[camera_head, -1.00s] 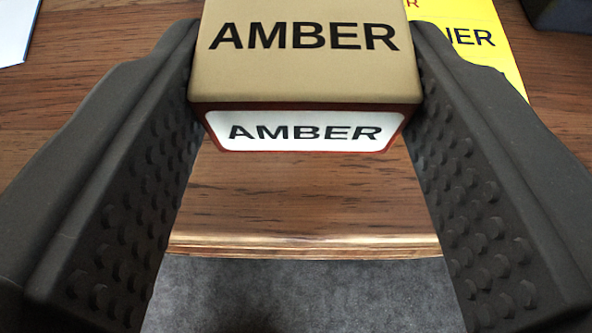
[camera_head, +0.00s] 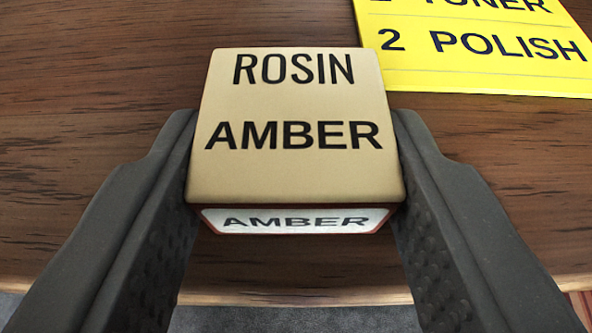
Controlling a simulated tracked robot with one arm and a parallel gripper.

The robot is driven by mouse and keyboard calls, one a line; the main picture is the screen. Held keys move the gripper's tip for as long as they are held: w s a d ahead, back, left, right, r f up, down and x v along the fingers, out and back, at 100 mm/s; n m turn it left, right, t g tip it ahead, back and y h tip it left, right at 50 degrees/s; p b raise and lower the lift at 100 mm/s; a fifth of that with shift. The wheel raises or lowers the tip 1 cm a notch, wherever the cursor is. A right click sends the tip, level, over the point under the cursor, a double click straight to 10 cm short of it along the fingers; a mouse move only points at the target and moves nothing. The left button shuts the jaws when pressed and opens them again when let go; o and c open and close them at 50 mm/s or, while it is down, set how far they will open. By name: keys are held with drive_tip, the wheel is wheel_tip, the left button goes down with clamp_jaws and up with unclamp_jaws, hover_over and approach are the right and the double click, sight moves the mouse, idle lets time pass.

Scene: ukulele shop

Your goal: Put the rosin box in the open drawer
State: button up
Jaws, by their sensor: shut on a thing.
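The rosin box (camera_head: 295,175) is a tan-topped box with black lettering "ROSIN AMBER" and a white front label reading "AMBER" inside a red border. It is in the middle of the head view. My gripper (camera_head: 293,165) is shut on it, with one dark finger against its left side and one against its right. I cannot tell for sure whether the box touches the wood below it. The open drawer does not show in this view.
A dark brown wooden tabletop (camera_head: 90,190) fills most of the view, with its front edge near the bottom. A yellow card (camera_head: 480,70) with lines such as "2 POLISH" lies at the upper right. Grey floor shows below the edge.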

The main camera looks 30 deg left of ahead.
drive_tip(key=o, duration=1)
drive_tip(key=shift+r, duration=0.1)
drive_tip(key=shift+b+v, duration=0.45)
drive_tip(key=shift+v, duration=5.55)
drive_tip(key=shift+d, duration=0.1)
